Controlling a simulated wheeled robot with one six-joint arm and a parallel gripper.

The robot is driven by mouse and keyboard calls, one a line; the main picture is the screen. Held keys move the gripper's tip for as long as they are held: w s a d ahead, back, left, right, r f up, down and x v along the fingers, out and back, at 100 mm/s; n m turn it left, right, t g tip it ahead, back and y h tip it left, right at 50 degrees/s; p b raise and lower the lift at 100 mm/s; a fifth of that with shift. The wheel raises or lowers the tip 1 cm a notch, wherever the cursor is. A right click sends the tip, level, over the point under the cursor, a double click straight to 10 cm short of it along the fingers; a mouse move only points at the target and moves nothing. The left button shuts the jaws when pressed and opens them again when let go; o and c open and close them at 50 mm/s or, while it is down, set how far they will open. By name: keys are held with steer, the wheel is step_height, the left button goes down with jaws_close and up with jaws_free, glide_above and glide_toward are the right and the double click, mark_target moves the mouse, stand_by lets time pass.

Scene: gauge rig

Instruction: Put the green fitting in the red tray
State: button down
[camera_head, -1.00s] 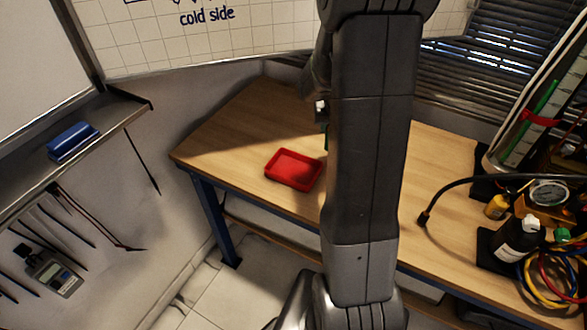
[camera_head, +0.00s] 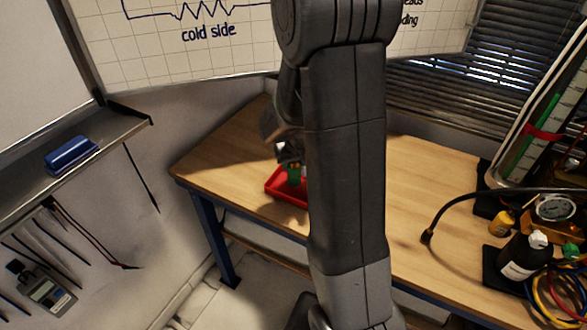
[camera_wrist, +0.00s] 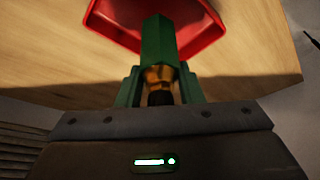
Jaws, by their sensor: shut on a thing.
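The green fitting (camera_wrist: 158,42) has a green hexagonal body and a brass-coloured collar. My gripper (camera_wrist: 160,92) is shut on it, with a green finger on each side of the brass part. The red tray (camera_wrist: 208,42) lies beyond the fitting in the wrist view, partly covered by it. In the head view the red tray (camera_head: 285,195) is on the bench, with my gripper (camera_head: 290,160) and the green fitting (camera_head: 294,174) in front of or over it. I cannot tell how high the fitting is above the tray floor. My arm hides the tray's right part.
The wooden bench (camera_head: 225,150) is clear around the tray's left side. At the right stand a black bottle (camera_head: 520,255), a gauge (camera_head: 555,207), coloured hoses and a black hose (camera_head: 455,205). A wall shelf with a blue eraser (camera_head: 71,154) is at the left.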

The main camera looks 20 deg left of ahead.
steer(key=shift+f, duration=1.3)
steer(key=shift+f, duration=0.2)
steer(key=c, duration=1)
jaws_free()
steer(key=shift+r, duration=0.1)
steer(key=shift+r, duration=0.35)
steer(key=v, duration=1.1)
steer(key=shift+s+r, duration=0.2)
steer(key=shift+d, duration=0.1)
